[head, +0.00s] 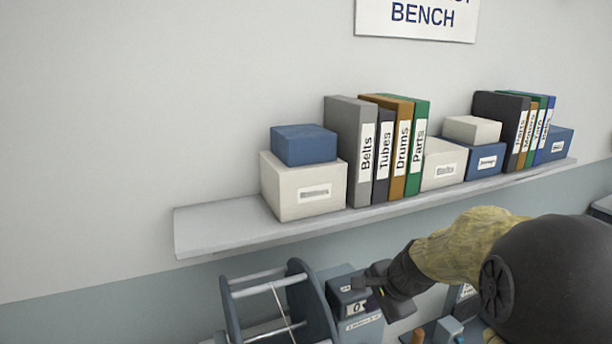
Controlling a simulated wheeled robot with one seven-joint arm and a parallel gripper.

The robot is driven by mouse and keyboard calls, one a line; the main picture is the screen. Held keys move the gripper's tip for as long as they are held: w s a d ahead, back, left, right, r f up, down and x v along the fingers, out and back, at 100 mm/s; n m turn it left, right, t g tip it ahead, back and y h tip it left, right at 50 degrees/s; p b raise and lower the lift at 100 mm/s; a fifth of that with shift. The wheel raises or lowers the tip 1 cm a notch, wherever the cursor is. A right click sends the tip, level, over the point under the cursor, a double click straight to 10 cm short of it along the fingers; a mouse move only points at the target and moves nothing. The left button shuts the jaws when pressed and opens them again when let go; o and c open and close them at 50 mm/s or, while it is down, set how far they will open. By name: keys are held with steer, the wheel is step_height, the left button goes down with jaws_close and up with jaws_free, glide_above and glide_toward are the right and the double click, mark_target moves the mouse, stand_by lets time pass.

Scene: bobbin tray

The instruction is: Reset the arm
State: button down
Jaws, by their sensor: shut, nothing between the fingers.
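My gripper (367,284) is low in the head view, right of centre, at the end of my bent arm. The arm comes in from the right edge, with a tan-yellow sleeve and a large dark round joint. The gripper is dark, points left, and is shut and empty. It overlaps the upper right of a blue-grey counter box (365,327) with a "0" on its face. I cannot tell whether they touch.
A blue-grey winder frame (312,300) with pale rods stands left of the counter box. A wall shelf (225,228) above holds binders (350,150), a white box (283,190) and other boxes. Small parts on the bench are partly hidden by my arm.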

steer(key=s+f+n+g+h+b, duration=0.1)
steer(key=s+f+n, duration=0.4)
steer(key=s, duration=0.3)
steer(key=s+f+n+g+h+b, duration=0.1)
steer(key=s+f+n+h+b, duration=0.1)
steer(key=s+f+n, duration=0.4)
steer(key=shift+s+d+n, duration=0.25)
steer(key=shift+s+n, duration=0.85)
steer(key=shift+n, duration=0.1)
